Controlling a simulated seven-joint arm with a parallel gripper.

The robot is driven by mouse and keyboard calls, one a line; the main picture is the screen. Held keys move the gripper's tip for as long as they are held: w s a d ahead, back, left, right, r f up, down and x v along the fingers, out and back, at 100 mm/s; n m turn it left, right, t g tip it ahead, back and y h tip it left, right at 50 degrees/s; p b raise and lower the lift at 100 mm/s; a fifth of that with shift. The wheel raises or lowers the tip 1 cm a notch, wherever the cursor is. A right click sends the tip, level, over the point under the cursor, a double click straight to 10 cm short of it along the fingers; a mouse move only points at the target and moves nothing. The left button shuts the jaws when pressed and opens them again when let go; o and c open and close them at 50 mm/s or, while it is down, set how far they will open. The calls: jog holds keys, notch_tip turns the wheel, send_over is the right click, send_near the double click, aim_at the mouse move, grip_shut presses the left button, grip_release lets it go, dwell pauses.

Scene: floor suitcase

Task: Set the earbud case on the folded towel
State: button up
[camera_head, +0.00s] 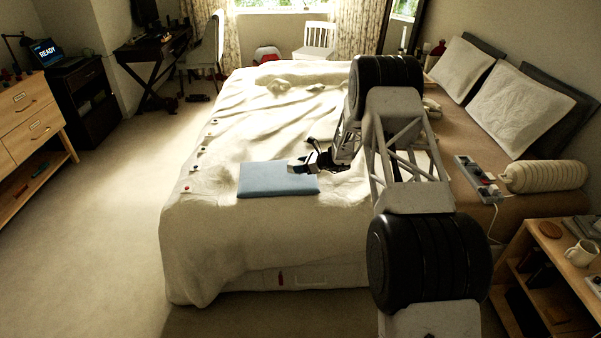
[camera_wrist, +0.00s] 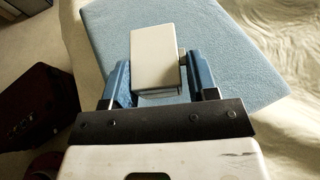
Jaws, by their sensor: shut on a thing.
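The folded towel (camera_head: 278,180) is a flat blue rectangle lying on the bed; it also fills much of the wrist view (camera_wrist: 235,50). My gripper (camera_head: 308,163) is over the towel's right part in the head view. In the wrist view my gripper (camera_wrist: 160,78) has its two blue fingers on either side of the earbud case (camera_wrist: 155,55), a small white box, and is shut on it. The case is over the towel; whether it touches the towel or hangs just above it, I cannot tell. The case is too small to make out clearly in the head view.
The bed (camera_head: 240,230) has a rumpled cream cover, with free room around the towel. Several small items lie along its left edge. A power strip (camera_head: 477,180) and a ribbed cream roll (camera_head: 544,176) lie at the right. A dark red object (camera_wrist: 35,105) shows in the wrist view.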

jog(key=shift+f, duration=1.7)
jog(key=shift+f, duration=0.15)
jog(key=o, duration=0.9)
jog(key=shift+r, duration=0.2)
jog(key=v, duration=1.2)
jog(key=shift+f, duration=0.1)
